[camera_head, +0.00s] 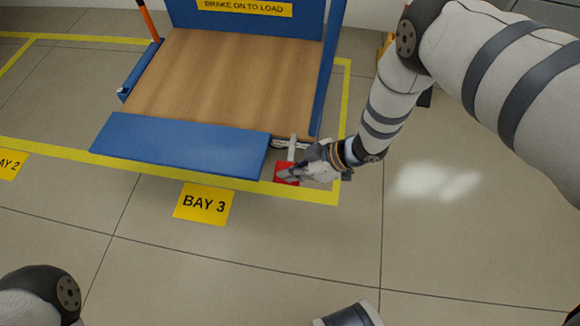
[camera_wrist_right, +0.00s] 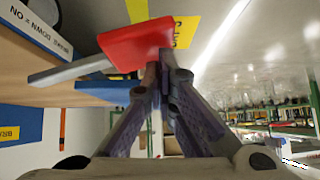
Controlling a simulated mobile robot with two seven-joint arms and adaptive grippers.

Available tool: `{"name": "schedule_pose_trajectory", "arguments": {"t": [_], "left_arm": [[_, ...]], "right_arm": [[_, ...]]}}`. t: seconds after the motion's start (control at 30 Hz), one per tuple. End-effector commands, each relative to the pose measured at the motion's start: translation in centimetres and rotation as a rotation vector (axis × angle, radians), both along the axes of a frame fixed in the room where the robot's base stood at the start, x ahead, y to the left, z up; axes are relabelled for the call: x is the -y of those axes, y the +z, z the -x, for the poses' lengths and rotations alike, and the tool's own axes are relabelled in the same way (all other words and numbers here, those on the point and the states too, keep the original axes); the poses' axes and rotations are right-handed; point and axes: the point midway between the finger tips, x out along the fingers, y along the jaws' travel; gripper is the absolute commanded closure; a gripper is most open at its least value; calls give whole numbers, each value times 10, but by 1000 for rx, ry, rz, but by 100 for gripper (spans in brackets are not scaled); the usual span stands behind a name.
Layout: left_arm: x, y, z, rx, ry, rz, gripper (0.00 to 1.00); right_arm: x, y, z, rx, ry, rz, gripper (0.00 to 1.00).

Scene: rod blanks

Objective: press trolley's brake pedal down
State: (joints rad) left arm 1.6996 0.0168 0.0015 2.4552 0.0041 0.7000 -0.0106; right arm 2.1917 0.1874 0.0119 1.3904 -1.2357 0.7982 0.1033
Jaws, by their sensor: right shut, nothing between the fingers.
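The trolley has a wooden deck (camera_head: 225,80) and a blue front edge panel (camera_head: 180,146). Its red brake pedal (camera_head: 286,173) sits on a grey lever (camera_head: 292,148) at the deck's front right corner. In the right wrist view the red pedal (camera_wrist_right: 137,44) is at the top centre, with its grey lever (camera_wrist_right: 70,71) running left. My right gripper (camera_head: 283,174) is shut and empty, its fingertips at the pedal and covering part of it. The closed fingertips (camera_wrist_right: 160,58) appear to touch the pedal's edge; I cannot tell how firmly.
A yellow floor line (camera_head: 60,146) runs around the trolley, with a yellow BAY 3 label (camera_head: 203,204) in front. A yellow sign reading BRAKE ON TO LOAD (camera_head: 244,8) is on the blue back panel. The floor in front is clear.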

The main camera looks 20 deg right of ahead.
Motion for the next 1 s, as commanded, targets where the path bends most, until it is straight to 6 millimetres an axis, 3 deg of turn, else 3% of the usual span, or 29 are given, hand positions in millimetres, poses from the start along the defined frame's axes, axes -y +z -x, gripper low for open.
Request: {"name": "schedule_pose_trajectory", "arguments": {"t": [0.7,0.77,0.93,1.0], "left_arm": [[0,0,1,-4,0,0,60],[0,3,0,4,1,-1,60],[1,26,-12,64,7,-4,60],[2,31,-16,79,9,-4,60]], "right_arm": [[-1,-3,1,-1,1,1,100],[-3,3,2,1,1,0,100],[-15,45,8,8,1,0,100],[-6,54,18,2,-5,3,100]]}}
